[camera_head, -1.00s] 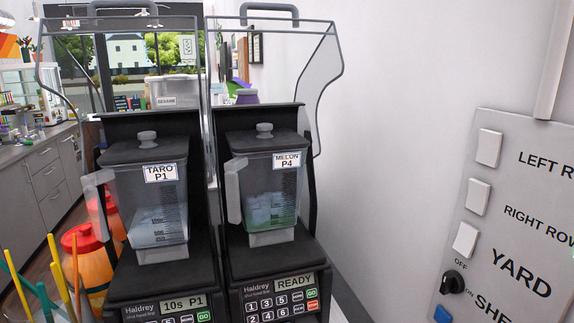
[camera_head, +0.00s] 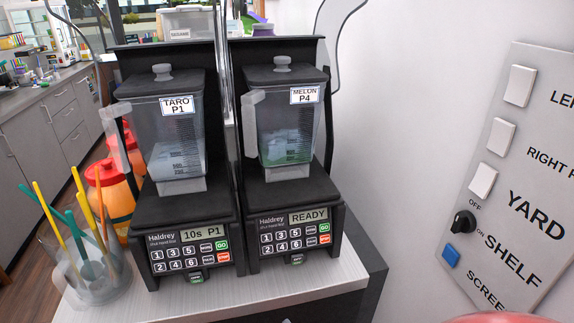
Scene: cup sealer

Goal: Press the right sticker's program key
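The right blender (camera_head: 285,190) has a jug with greenish contents and a sticker (camera_head: 304,95) reading MELON P4. Its display (camera_head: 308,217) reads READY. Its keypad has number keys in two rows, with key 4 (camera_head: 281,247) in the lower row between 2 and 6. Neither gripper shows.
Both blenders stand on a pale counter (camera_head: 310,284). A clear cup of coloured straws (camera_head: 98,280) and orange containers (camera_head: 112,195) stand at left. A grey switch panel (camera_head: 500,215) is at right. A red rounded shape (camera_head: 500,318), unclear what, enters at the bottom right.

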